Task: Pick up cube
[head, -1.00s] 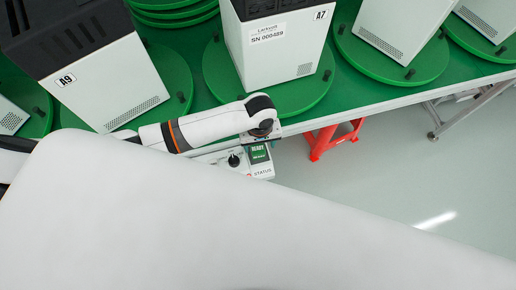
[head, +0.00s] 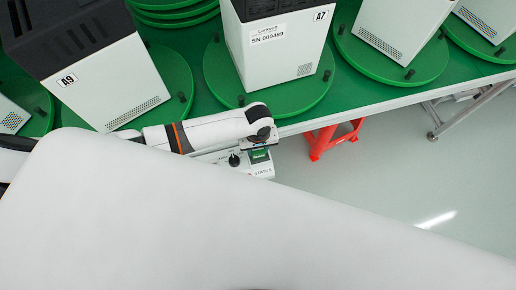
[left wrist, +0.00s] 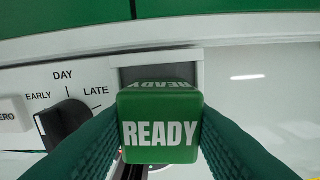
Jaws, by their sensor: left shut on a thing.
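The green cube (left wrist: 160,128), with READY in white letters on its faces, sits between the two dark green fingers of my left gripper (left wrist: 160,140) in the left wrist view. The fingers are shut on it. Behind it is a grey square holder (left wrist: 160,56) on the white control panel. In the head view the cube (head: 259,155) shows small and partly covered by my left wrist, at the panel by the table edge. I cannot tell whether it touches the holder. My right gripper is not in view.
The white control panel (head: 264,170) has a black knob (left wrist: 62,120) marked EARLY, DAY, LATE. White machines, including A7 (head: 275,55) and A9 (head: 100,85), stand on green turntables along the green table. A red stand (head: 325,140) is on the open grey floor at right.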

